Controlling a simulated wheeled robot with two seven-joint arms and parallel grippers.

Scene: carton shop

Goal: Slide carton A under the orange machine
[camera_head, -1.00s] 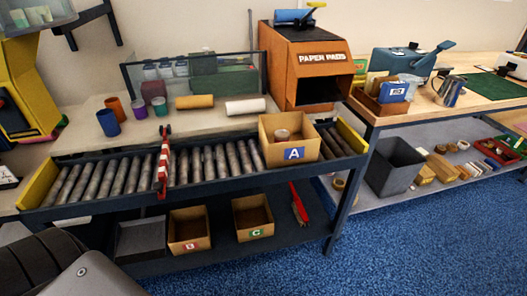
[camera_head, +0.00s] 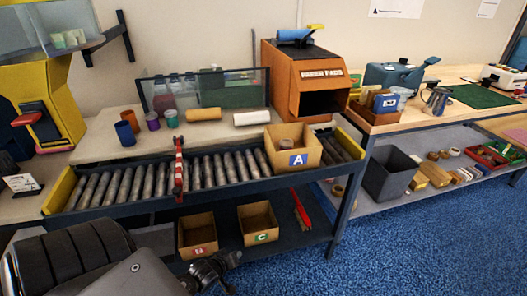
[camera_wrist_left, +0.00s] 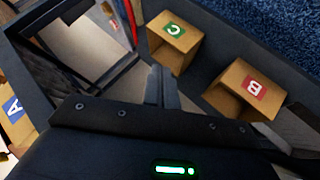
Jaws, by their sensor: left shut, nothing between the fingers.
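Carton A (camera_head: 292,150) is an open brown box with a blue "A" label. It stands at the right part of the roller conveyor, with a round item inside. It also shows at the left edge in the left wrist view (camera_wrist_left: 14,122). The orange machine (camera_head: 305,82), lettered "PAPER PADS", stands behind carton A, with a dark opening at its front. My left gripper (camera_head: 218,268) is low at the front, left of and below carton A, apart from it. In the left wrist view its fingers (camera_wrist_left: 160,88) are together with nothing between them. My right gripper is not in view.
A red-and-white striped bar (camera_head: 179,170) crosses the rollers (camera_head: 130,183) left of carton A. Carton B (camera_head: 197,236) and carton C (camera_head: 258,223) sit on the lower shelf, beside a red-handled brush (camera_head: 301,210). A grey bin (camera_head: 390,173) stands at right.

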